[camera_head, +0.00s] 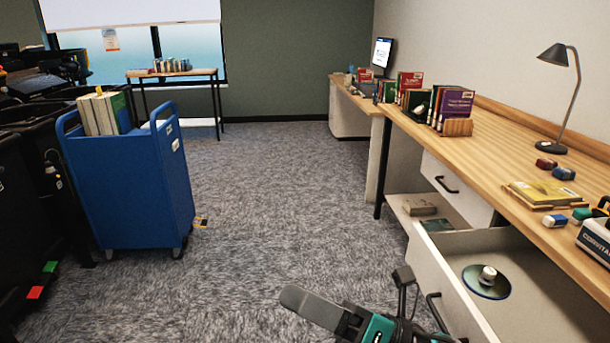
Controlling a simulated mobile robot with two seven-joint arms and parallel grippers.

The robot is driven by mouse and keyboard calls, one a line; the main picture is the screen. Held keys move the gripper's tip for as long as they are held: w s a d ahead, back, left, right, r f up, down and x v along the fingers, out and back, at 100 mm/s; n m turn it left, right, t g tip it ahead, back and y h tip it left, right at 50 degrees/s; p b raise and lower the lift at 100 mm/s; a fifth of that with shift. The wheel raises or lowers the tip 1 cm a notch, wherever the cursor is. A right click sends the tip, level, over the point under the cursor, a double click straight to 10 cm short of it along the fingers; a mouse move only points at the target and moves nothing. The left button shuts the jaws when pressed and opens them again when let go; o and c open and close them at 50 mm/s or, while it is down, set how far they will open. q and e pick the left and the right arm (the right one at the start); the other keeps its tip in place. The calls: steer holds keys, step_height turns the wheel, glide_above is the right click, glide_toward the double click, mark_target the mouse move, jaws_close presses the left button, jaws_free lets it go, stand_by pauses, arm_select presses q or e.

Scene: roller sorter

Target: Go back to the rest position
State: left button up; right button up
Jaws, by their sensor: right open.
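My right gripper (347,289) is at the bottom middle, partly cut off by the lower edge. Its dark fingers are spread apart, and nothing shows between them. It is over the carpet, just left of the open drawer (440,287) of the wooden desk (497,160). A dark disc (486,282) with a small pale round piece on it lies in the drawer. My left gripper is not in view.
A blue book cart (130,190) stands on the left beside black bins. Books, a lamp (562,95) and small blocks are on the desk. A small table (173,73) stands at the back. The carpet (260,200) between cart and desk is mostly clear.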

steer(key=w+d+f+m+t+h+p, duration=0.15)
steer(key=d+f+m+t+h, duration=0.4)
steer(key=m, duration=0.65)
steer(key=w+d+f+m+t+h, duration=0.2)
steer(key=d+f+m+t+h, duration=0.3)
steer(key=m, duration=0.6)
steer(key=s+d+f+m+g+h, duration=0.3)
steer(key=s+f+m+h, duration=0.1)
steer(key=s+f+m, duration=0.2)
steer(key=s+d+f+m+g+h, duration=0.3)
steer(key=s+f+m, duration=0.3)
steer(key=f+m, duration=0.3)
steer(key=shift+d+f+h+p, duration=0.25)
steer(key=shift+d+h+p, duration=0.2)
steer(key=shift+d+h, duration=0.25)
steer(key=shift+w+g, duration=0.1)
steer(key=shift+g, duration=0.15)
